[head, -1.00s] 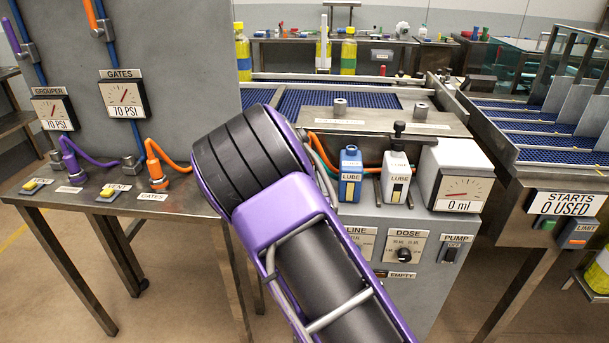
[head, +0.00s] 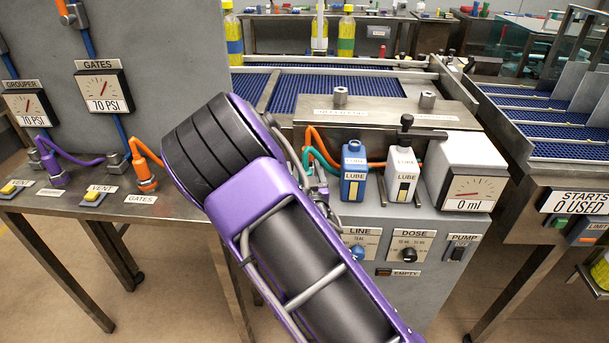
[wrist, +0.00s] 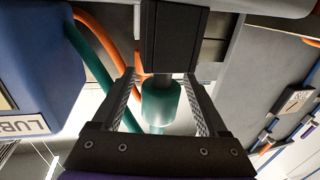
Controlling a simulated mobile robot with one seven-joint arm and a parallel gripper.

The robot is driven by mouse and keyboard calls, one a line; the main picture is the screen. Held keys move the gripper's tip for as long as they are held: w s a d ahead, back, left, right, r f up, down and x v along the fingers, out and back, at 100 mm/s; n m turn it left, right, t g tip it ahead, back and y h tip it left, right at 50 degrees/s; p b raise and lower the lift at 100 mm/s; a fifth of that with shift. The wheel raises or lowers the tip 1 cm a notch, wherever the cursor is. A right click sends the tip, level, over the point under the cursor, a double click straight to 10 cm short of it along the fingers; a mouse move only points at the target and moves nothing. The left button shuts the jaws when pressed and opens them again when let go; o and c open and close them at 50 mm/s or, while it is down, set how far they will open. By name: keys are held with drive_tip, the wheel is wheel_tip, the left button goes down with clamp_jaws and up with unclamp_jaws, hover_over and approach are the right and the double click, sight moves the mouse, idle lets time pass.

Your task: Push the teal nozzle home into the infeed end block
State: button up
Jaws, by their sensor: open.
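The teal nozzle (wrist: 161,103) is in the middle of the wrist view, between the two fingers of my gripper (wrist: 160,84). The fingers are open, with a gap visible on each side of the nozzle. The nozzle's far end meets a dark block (wrist: 175,35), which may be the infeed end block; I cannot tell how deep it sits. A teal hose (wrist: 90,58) runs at the left of the wrist view; it also shows in the head view (head: 318,158). My arm hides most of the gripper and the nozzle in the head view.
A blue lube bottle (head: 353,172) stands close to the gripper, filling the wrist view's left side (wrist: 35,60). A white lube bottle (head: 401,174) and a gauge box (head: 468,172) stand further right. Orange hoses (head: 330,140) pass behind the bottles.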

clamp_jaws()
idle(0.4)
wheel_tip(320, 180, up, 10)
drive_tip(key=p, duration=0.1)
idle(0.6)
drive_tip(key=shift+r+p, duration=0.15)
drive_tip(key=shift+p, duration=0.15)
drive_tip(key=shift+r+p, duration=1.45)
drive_tip(key=shift+r, duration=1.15)
